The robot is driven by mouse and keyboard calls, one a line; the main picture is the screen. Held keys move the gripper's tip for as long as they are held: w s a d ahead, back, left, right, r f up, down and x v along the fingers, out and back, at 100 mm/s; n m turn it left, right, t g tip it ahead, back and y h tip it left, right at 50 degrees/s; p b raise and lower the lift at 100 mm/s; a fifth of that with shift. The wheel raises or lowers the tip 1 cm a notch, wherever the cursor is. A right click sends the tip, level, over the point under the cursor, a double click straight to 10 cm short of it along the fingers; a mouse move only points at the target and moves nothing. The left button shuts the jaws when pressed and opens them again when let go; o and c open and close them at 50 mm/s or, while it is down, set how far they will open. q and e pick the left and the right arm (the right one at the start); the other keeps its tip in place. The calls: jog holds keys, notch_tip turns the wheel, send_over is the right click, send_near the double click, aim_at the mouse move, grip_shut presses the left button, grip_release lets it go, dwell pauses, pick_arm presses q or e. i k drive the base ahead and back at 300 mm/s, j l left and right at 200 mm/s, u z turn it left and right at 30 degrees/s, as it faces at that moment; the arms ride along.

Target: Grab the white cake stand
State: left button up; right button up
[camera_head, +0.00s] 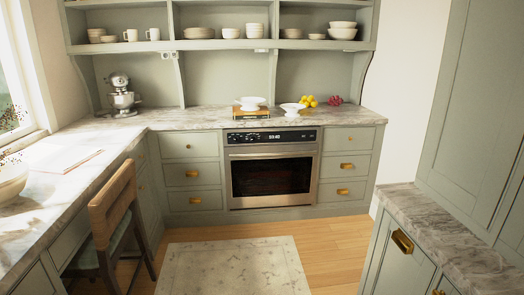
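On the marble counter above the oven are two small white pedestal-like dishes. One white dish (250,102) stands on or just behind a low wooden board or box. The other white dish (293,108) stands to its right, with a wide top and a narrower foot. Either could be the white cake stand; at this distance I cannot tell which. Neither of my grippers is in view.
A wooden chair (118,210) stands at the left counter (95,160). Yellow fruit (309,101) and red grapes (336,101) lie right of the dishes. A right counter (440,225) juts in. The rug (235,265) before the oven (271,172) is clear.

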aim_at(249, 104)
jog(key=i, duration=2.35)
